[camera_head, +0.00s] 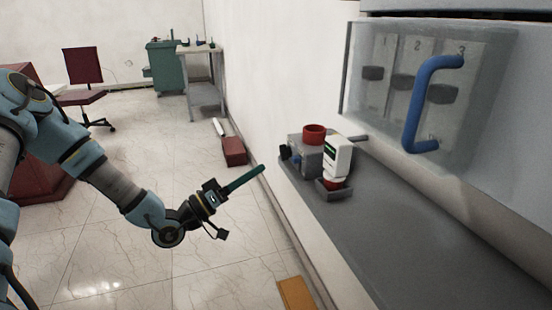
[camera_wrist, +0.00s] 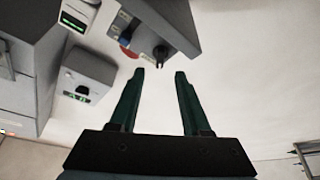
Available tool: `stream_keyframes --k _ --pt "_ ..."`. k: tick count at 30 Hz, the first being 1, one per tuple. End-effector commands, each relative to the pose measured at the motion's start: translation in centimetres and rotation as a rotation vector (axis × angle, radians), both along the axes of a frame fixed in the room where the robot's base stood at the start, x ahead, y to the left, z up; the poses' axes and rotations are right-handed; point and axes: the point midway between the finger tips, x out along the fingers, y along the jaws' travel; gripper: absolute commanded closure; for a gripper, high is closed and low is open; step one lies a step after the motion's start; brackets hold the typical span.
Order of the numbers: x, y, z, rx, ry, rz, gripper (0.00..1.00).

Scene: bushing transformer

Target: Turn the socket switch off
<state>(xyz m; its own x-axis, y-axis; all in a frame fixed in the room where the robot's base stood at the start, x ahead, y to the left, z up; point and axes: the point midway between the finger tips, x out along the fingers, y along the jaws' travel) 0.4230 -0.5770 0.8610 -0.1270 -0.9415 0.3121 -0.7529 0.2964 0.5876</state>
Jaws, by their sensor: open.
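My gripper (camera_head: 262,169) is in the air left of the grey shelf, its green fingers pointing up and right. In the wrist view my gripper (camera_wrist: 160,75) is open, with nothing between its fingers. Beyond the fingertips there is a grey box (camera_wrist: 175,18) with a blue part, a red round part and a dark knob-like part (camera_wrist: 160,54). The fingertips look apart from it. Which part is the socket switch, I cannot tell. In the head view a small grey device (camera_head: 301,150) with a dark part on its left sits at the shelf's far end.
The grey shelf (camera_head: 400,235) runs along the right wall, carrying a red ring-shaped part (camera_head: 314,133) and a white device (camera_head: 338,158). A clear-covered panel (camera_head: 375,50) with numbered levers and a blue handle (camera_head: 413,105) hangs above. Open floor (camera_head: 110,240) lies left.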

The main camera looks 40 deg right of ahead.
Motion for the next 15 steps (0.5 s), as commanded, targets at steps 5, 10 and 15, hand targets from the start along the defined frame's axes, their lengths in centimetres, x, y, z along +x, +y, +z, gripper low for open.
stream_keyframes --k 5,10,15 --pt "-0.5 -3.3 1.4 -0.001 -0.002 -0.002 0.53" --pt "-0.8 -5.6 2.0 0.001 -0.001 0.0 0.53" --pt "-0.9 -6.7 2.2 0.002 -0.001 0.001 0.53"
